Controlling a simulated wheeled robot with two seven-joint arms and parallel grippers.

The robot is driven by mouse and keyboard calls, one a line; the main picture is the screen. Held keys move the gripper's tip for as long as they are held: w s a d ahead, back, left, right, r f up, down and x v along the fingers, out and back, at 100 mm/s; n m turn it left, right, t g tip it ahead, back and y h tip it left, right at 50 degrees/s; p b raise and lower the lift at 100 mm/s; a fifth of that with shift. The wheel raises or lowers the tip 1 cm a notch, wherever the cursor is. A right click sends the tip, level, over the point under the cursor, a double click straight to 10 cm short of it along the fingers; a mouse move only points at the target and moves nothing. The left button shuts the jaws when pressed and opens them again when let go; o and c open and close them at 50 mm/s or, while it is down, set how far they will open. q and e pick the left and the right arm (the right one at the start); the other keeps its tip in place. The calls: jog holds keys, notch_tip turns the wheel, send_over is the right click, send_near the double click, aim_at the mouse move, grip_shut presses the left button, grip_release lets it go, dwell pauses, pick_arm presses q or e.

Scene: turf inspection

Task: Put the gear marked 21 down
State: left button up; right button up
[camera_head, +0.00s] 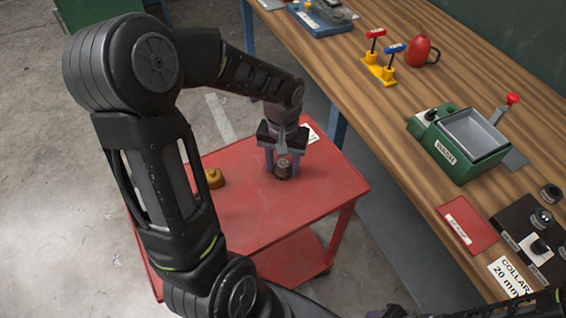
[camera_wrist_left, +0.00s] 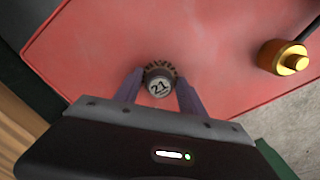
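The gear marked 21 (camera_wrist_left: 159,84) is small and dark, with brown teeth and a pale top face bearing the number. It is upright between the two fingers of my left gripper (camera_head: 283,162). In the head view the gear (camera_head: 283,171) is at the top of the red cart (camera_head: 240,230), on or just above its surface; I cannot tell which. My left gripper points down, and its fingers (camera_wrist_left: 160,88) appear shut on the gear from both sides.
A brass-coloured knob-like part (camera_head: 214,178) stands on the cart left of the gear. A white label (camera_head: 310,132) lies at the cart's far edge. The wooden bench (camera_head: 400,150) on the right holds a green box (camera_head: 448,155) and a red card (camera_head: 467,225). The cart's near part is clear.

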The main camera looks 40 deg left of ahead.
aim_at(283, 164)
pick_arm(q)
jog(key=shift+o, duration=1.4)
jog(key=shift+r, duration=0.25)
notch_tip(283, 164, up, 12)
